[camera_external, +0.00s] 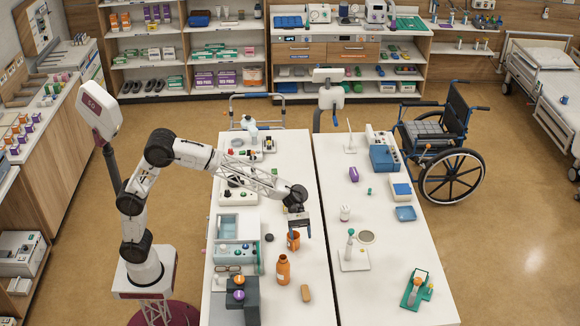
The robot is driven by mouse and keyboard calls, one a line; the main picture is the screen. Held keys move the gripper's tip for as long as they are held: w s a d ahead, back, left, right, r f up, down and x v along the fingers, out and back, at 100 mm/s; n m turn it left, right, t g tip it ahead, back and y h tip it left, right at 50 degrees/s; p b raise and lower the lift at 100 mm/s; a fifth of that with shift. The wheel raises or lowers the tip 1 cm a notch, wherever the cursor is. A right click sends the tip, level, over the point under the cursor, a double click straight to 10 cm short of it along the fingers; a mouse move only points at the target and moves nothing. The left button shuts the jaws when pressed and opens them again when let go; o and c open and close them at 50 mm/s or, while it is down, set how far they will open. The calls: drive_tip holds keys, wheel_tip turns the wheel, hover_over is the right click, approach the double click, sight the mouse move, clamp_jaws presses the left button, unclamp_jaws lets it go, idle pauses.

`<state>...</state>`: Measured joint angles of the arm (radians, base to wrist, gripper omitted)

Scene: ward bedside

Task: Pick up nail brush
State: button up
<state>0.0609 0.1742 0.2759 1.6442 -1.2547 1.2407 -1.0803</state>
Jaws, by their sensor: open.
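A small tan oblong with rounded ends (305,292) lies on the near part of the left white table. It looks most like the nail brush, but its bristles cannot be made out at this size. My gripper (298,231) points down over the same table, farther back than the tan piece and apart from it. It is open, and I see nothing held in it. An orange cup (293,241) stands right by the fingertips; I cannot tell whether they touch.
An orange bottle (283,269) stands just left of the tan piece. A dark box with knobs (239,297) and a teal-and-white device (237,240) fill the table's left side. The right table (385,285) holds scattered items. A narrow gap separates the tables.

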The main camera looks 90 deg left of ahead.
drive_tip(key=w, duration=0.2)
approach(305, 288)
drive_tip(key=d, duration=0.1)
drive_tip(key=d+f, duration=0.1)
drive_tip(key=d, duration=0.1)
drive_tip(key=shift+w+f+n, duration=0.2)
drive_tip(key=shift+f+n, duration=0.1)
drive_tip(key=shift+h, duration=0.3)
drive_tip(key=shift+x, duration=1.3)
drive_tip(key=shift+x, duration=2.6)
drive_tip(key=shift+s+f, duration=0.1)
drive_tip(key=c, duration=1)
